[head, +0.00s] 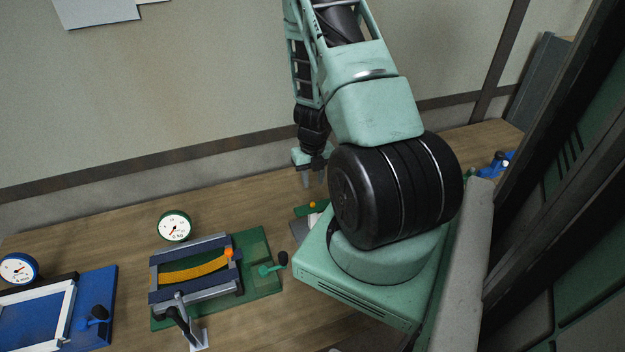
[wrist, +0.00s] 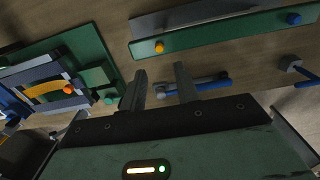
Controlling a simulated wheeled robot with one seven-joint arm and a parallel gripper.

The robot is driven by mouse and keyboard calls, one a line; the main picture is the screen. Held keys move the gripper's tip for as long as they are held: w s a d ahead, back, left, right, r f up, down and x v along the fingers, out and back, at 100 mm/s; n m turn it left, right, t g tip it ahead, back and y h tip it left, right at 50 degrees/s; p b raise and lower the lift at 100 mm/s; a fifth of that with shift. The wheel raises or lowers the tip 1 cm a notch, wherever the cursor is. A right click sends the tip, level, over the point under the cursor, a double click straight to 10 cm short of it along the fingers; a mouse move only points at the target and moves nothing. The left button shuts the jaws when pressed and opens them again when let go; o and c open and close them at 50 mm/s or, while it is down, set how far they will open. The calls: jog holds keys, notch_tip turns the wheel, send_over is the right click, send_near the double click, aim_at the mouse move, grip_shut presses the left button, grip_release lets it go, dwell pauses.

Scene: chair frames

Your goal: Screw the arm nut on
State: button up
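My gripper (head: 313,183) hangs over the table with its fingers pointing down. In the wrist view its two fingers (wrist: 160,72) stand apart with nothing between them. A second blue lever with a dark knob (wrist: 305,78) is at the right edge. A green lever with a black knob (head: 272,269) is at the right side of the green fixture (head: 262,250). Which piece is the arm nut, I cannot tell for sure.
A blue fixture (head: 98,290) stands left. A green strip (wrist: 225,38) bears an orange knob (wrist: 159,47) and a blue knob (wrist: 293,19). My arm hides the table's right part.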

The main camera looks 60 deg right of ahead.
aim_at(313, 203)
notch_tip(313, 203, down, 9)
jog(key=b, duration=0.7)
jog(key=shift+r, duration=0.2)
jog(key=shift+f, duration=0.1)
jog(key=shift+c, duration=0.5)
jog(key=shift+r, duration=0.2)
grip_shut()
jog(key=shift+w, duration=0.1)
grip_release()
jog(key=shift+o, duration=0.5)
jog(key=shift+a, duration=0.1)
